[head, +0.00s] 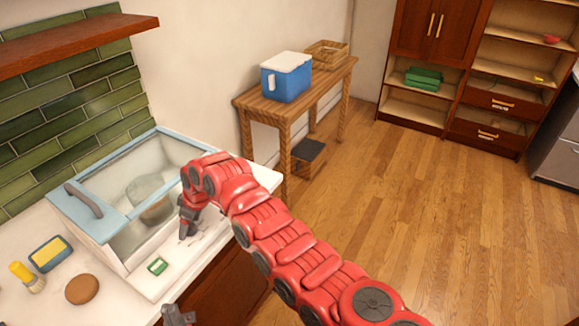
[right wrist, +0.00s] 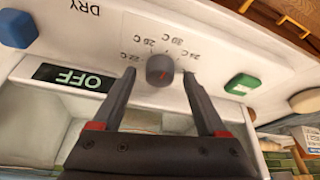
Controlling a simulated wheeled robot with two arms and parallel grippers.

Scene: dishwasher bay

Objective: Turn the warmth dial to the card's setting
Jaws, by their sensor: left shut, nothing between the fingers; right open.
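In the head view my right gripper (head: 187,232) is at the blue-framed glass-topped unit (head: 92,228) and hides the dial. My left gripper (head: 178,316) is shut and empty below.
The panel has an OFF display (right wrist: 73,77), a blue button (right wrist: 17,28) and a green button (right wrist: 243,84). A yellow sponge in a blue dish (head: 38,267), a brush (head: 24,274) and a brown round thing (head: 82,289) occupy the left counter.

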